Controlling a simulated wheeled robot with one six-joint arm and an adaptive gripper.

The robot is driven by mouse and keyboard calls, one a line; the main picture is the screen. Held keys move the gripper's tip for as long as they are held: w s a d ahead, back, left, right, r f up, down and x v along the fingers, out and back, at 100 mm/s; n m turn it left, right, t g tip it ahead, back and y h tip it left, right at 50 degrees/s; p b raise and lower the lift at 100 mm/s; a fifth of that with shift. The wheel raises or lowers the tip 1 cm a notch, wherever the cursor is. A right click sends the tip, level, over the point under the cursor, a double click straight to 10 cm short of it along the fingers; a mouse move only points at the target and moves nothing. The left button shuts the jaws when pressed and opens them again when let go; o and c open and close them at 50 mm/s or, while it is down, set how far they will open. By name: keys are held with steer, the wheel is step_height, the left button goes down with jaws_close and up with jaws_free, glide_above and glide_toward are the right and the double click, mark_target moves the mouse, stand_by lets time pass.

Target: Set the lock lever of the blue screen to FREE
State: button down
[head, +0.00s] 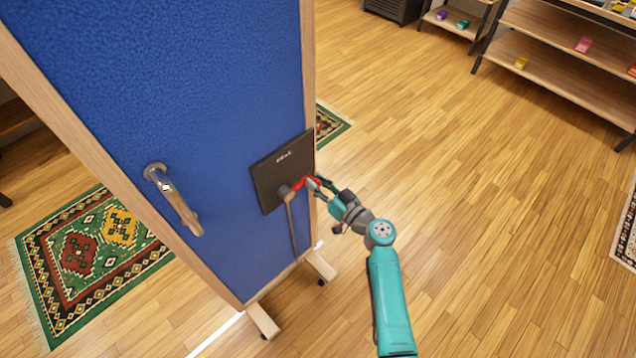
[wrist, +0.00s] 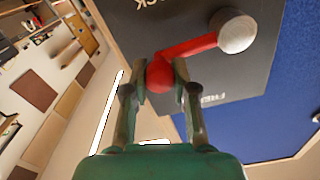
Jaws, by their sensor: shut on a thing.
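The blue screen (head: 215,95) stands upright in a wooden frame, left of my arm. A dark plate (head: 272,165) is fixed near its right edge, with a small white word too small to read in the head view. The red lock lever (head: 300,184) runs from a grey hub (head: 285,192) toward the right edge. In the wrist view the lever (wrist: 190,50) ends in a red ball knob (wrist: 159,76). FREE is legible on the plate beside the right finger; another word ending in CK is cut off above. My gripper (head: 318,187) is shut on the knob, one finger each side.
A handle (head: 175,200) sticks out from the screen's left side. A thin grey bar (head: 292,228) hangs below the hub. The screen's foot (head: 320,265) rests on the wooden floor. A green patterned rug (head: 90,250) lies behind. Shelves (head: 560,75) stand back right; the floor between is clear.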

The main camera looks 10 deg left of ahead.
mark_target(304, 180)
steer(key=shift+r, duration=0.15)
steer(key=n, duration=0.1)
steer(key=r+n, duration=0.2)
steer(key=shift+s+a+r+n, duration=0.2)
steer(key=shift+s+a+n, duration=0.05)
steer(key=shift+s+n, duration=0.15)
steer(key=r+n, duration=0.1)
steer(key=s+a+r+n, duration=0.1)
steer(key=n, duration=0.1)
steer(key=shift+n, duration=0.3)
steer(key=shift+s+a+r+n, duration=0.4)
steer(key=shift+s+n, duration=0.15)
steer(key=shift+n, duration=0.55)
steer(key=shift+s+a+r+n, duration=0.4)
steer(key=shift+s+n, duration=0.15)
steer(key=shift+n, duration=0.55)
steer(key=shift+s+a+r+n, duration=0.35)
steer(key=shift+s+n, duration=0.2)
steer(key=shift+n, duration=0.55)
steer(key=shift+a, duration=0.1)
steer(key=c, duration=0.9)
jaws_free()
steer(key=shift+f, duration=0.1)
